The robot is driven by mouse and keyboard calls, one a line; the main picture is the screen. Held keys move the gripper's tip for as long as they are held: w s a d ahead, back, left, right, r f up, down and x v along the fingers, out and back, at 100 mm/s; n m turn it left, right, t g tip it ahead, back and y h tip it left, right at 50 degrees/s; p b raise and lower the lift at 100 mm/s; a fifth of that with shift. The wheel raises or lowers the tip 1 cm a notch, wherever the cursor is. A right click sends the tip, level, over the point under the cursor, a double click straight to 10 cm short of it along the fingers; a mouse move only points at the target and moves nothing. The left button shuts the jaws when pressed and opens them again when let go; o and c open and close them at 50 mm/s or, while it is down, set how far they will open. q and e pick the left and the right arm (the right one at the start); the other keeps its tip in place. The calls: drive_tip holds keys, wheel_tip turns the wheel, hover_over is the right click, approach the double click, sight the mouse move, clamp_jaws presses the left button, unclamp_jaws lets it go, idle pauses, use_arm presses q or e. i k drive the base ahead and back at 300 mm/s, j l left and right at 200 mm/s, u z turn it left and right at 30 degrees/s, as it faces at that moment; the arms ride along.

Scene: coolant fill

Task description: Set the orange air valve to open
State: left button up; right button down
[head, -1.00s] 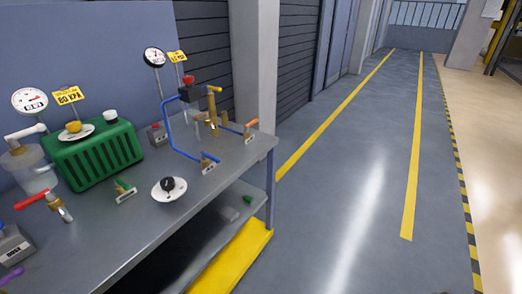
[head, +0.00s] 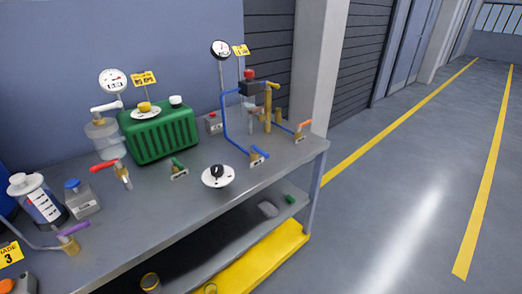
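The orange-handled air valve (head: 303,126) stands near the right end of the grey workbench (head: 185,220). Its handle is a small orange lever, tilted slightly in the picture, on a brass body at the end of pipework. A blue-handled valve (head: 259,153) stands to its left, joined to a blue pipe (head: 226,125). Whether the orange valve is open or closed cannot be told from here. Neither of my grippers shows in the head view.
On the bench stand a green ribbed box (head: 160,137), a black knob on a white dial (head: 218,175), a red-handled valve (head: 108,165), a green-handled valve (head: 177,165) and a purple-handled valve (head: 70,233). Gauges (head: 221,48) rise behind. Open floor (head: 400,200) lies right of the bench.

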sight(309, 121)
drive_tip(key=i+l+u, duration=0.15)
drive_tip(key=u, duration=0.3)
drive_tip(key=i+l+u, duration=0.15)
drive_tip(key=u, duration=0.25)
drive_tip(key=l+u, duration=0.45)
drive_tip(key=i+j, duration=0.05)
drive_tip(key=j, duration=0.05)
